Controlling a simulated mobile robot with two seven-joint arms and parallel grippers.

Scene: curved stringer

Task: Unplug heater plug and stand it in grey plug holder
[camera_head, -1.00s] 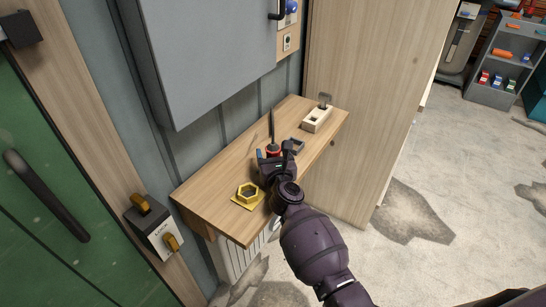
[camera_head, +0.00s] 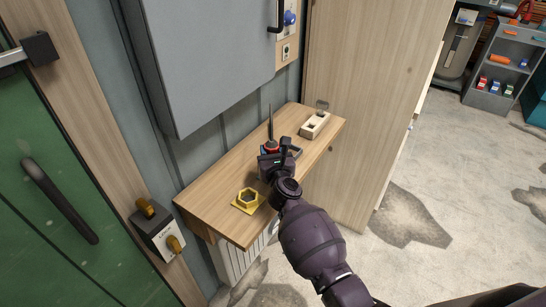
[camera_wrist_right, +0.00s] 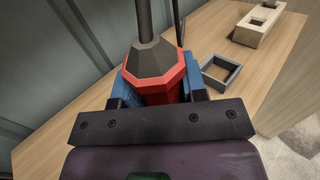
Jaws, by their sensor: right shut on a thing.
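The red heater plug (camera_head: 271,147) has a dark grey collar and a cable rising from its top. My right gripper (camera_head: 272,157) is shut on it over the wooden shelf. In the right wrist view the red plug (camera_wrist_right: 155,82) looks roughly upright between the blue finger pads of my right gripper (camera_wrist_right: 160,94). Its lower end is hidden by the gripper. The grey plug holder (camera_wrist_right: 220,75), a small square open frame, is on the shelf to the right of the plug and apart from it. In the head view it (camera_head: 295,152) is partly hidden by the gripper. My left gripper is not in view.
A grey cabinet (camera_head: 205,60) hangs above; a tall wooden panel (camera_head: 360,100) bounds the right.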

